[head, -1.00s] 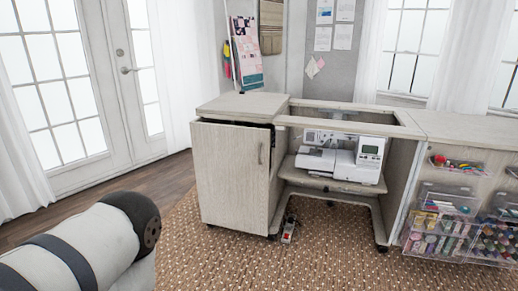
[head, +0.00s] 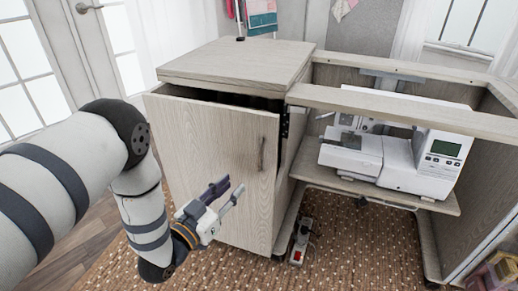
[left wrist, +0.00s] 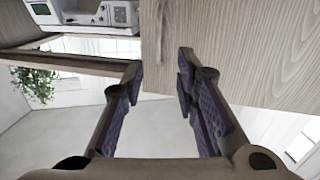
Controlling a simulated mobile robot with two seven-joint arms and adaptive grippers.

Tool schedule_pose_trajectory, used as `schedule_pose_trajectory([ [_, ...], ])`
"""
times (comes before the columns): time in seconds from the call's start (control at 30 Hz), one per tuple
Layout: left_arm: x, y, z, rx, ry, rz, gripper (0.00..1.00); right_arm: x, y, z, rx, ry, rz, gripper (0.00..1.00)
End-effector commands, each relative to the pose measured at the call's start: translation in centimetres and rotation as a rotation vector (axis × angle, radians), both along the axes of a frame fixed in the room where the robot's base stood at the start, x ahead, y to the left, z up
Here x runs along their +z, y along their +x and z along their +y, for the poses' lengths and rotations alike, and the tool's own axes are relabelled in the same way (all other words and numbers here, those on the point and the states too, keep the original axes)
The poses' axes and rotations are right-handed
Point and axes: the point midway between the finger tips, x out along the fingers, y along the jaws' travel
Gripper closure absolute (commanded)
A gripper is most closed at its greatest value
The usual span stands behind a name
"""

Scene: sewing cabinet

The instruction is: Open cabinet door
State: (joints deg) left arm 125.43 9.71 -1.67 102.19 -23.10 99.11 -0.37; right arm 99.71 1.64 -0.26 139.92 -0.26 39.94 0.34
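The pale wood cabinet door (head: 215,165) faces me below the left cabinet top and carries a thin vertical handle (head: 261,154) near its right edge. A dark gap runs along the door's top and upper right edge, so it looks slightly ajar. My left gripper (head: 230,190) is open and empty, in front of the door, left of and lower than the handle. In the left wrist view its two fingers (left wrist: 158,75) are spread, with the door's wood (left wrist: 245,45) beyond them. My right gripper is not in view.
The cabinet top (head: 240,65) is mostly bare. Right of the door, a sewing machine (head: 400,155) sits on a shelf in an open frame. A power strip (head: 301,240) lies on the patterned rug (head: 340,255). Rug is clear in front of the door.

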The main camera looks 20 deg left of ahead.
Motion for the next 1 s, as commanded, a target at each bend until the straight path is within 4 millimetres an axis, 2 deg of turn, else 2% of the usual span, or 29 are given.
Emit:
schedule_pose_trajectory([
  [0.13, 0.1, 2.1, -0.4, -0.001, -0.001, -0.009, 0.72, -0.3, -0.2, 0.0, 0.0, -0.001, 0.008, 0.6],
  [0.4, -0.1, 8.6, -2.0, -0.002, 0.001, -0.005, 0.72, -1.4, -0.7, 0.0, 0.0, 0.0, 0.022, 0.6],
  [0.5, -0.1, 10.3, -2.4, -0.001, -0.001, -0.004, 0.72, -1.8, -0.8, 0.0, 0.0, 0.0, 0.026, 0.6],
  [0.67, 0.0, 11.6, -2.7, 0.001, -0.001, -0.003, 0.72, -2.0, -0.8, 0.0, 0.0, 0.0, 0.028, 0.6],
  [0.9, 0.1, 11.7, -2.7, 0.001, 0.0, -0.002, 0.72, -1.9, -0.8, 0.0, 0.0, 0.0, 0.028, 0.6],
  [1.0, 0.1, 11.7, -2.7, 0.0, 0.0, -0.002, 0.95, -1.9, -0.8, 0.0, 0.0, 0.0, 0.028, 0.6],
])
